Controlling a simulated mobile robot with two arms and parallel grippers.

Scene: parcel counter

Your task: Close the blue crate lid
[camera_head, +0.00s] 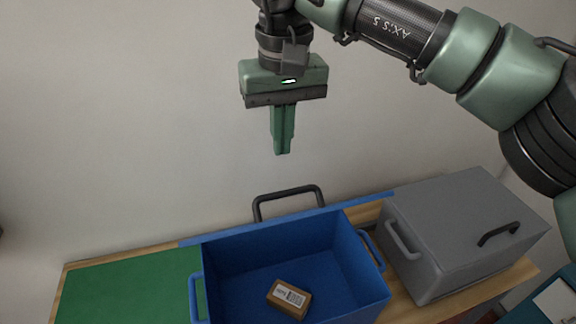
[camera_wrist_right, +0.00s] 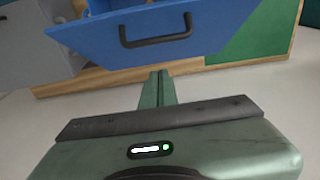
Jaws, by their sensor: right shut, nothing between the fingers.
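The blue crate (camera_head: 345,262) stands on the counter with its top open. Its blue lid (camera_head: 225,236) is open at the crate's back edge and shows as a thin strip in the head view. A black handle (camera_head: 288,190) sticks out behind the lid. In the wrist view the lid's outer face (camera_wrist_right: 100,38) and the handle (camera_wrist_right: 155,41) face my right gripper. My right gripper (camera_head: 282,152) is shut and empty, pointing down, above and behind the lid, apart from the handle. Its fingers also show in the wrist view (camera_wrist_right: 157,74). My left gripper is not in view.
A small brown labelled box (camera_head: 289,298) lies inside the crate. A grey closed crate (camera_head: 450,215) with a black lid handle stands close on the right. A green mat (camera_head: 135,285) lies clear at the left. A pale wall (camera_head: 120,120) rises behind the wooden counter.

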